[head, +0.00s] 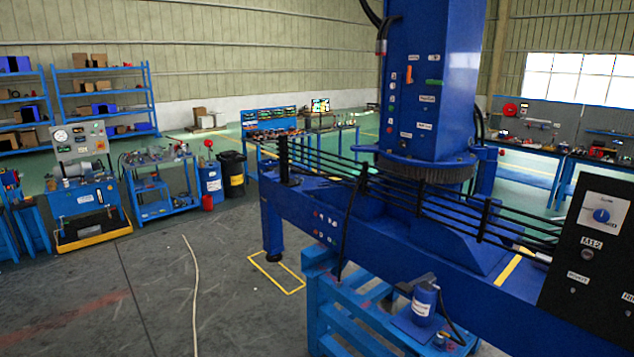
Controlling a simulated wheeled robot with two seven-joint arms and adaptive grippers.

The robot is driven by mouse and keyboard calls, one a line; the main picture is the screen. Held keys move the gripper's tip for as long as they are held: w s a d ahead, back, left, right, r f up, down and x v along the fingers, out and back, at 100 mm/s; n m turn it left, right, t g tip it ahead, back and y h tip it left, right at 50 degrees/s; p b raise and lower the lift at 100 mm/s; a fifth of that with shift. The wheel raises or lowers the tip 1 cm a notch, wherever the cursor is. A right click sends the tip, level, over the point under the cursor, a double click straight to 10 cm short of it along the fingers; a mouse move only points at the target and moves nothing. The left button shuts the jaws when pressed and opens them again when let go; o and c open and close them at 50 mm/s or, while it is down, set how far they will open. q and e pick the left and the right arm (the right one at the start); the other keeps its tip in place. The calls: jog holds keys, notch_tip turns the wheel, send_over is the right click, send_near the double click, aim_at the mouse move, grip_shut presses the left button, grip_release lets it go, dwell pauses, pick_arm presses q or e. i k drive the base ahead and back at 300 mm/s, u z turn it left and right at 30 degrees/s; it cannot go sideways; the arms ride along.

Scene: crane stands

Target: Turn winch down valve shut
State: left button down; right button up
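A blue crane stand with an upright blue column (432,75) stands right of centre. The labels are too small to read, so I cannot tell which part is the winch down valve. Neither of my grippers is in view.
A blue pallet-like stand (350,310) with a small blue bottle (424,302) is in front. Workbenches and shelves (105,95) line the back left. Grey floor (150,300) at front left is mostly clear, crossed by a pale hose.

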aim_at(409, 69)
jog(key=u, duration=0.15)
jog(key=i, duration=0.95)
jog(key=u, duration=0.15)
